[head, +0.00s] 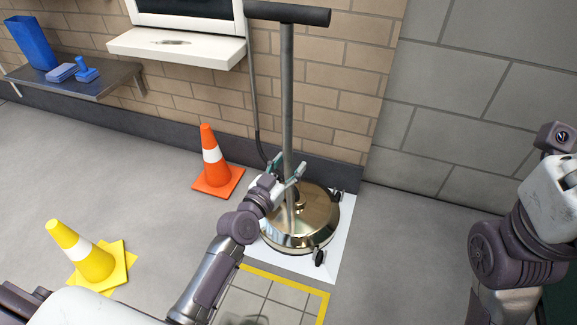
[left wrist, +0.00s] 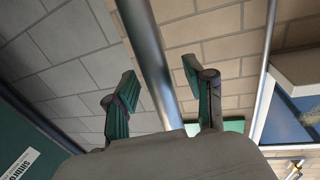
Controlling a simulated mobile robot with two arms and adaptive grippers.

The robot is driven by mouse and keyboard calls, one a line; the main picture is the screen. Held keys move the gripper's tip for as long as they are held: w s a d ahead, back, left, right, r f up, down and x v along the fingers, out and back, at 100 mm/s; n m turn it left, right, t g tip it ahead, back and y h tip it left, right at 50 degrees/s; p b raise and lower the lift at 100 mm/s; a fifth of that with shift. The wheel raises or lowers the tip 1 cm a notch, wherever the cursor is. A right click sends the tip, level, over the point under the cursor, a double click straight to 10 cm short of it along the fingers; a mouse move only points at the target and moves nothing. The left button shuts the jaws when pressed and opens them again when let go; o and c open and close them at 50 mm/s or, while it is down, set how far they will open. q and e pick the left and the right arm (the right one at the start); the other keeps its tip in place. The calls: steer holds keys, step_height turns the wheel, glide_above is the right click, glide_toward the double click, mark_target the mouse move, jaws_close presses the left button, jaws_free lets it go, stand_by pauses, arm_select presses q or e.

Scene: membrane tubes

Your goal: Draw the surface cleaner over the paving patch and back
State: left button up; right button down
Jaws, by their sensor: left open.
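The surface cleaner has a round brass-coloured head (head: 315,222) and a tall grey pole with a dark T-shaped handle bar at the top. It stands upright on a white square mat (head: 341,245) by the brick wall. The paving patch (head: 285,293), pale tiles with a yellow border, lies in front of the mat, partly hidden by my left arm. My left gripper (head: 288,172) is open at the lower pole. In the left wrist view the pole (left wrist: 152,62) passes between the spread fingers, with gaps showing. My right arm is at the right edge; its gripper is not visible.
An orange cone (head: 212,165) stands left of the cleaner, and a yellow cone (head: 85,255) stands farther left. A hose (head: 255,100) hangs beside the pole. A shelf (head: 105,82) with blue items and a white sill (head: 175,48) project from the wall. Floor right of the mat is clear.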

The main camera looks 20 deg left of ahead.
arm_select(q)
jaws_close()
stand_by(0.4)
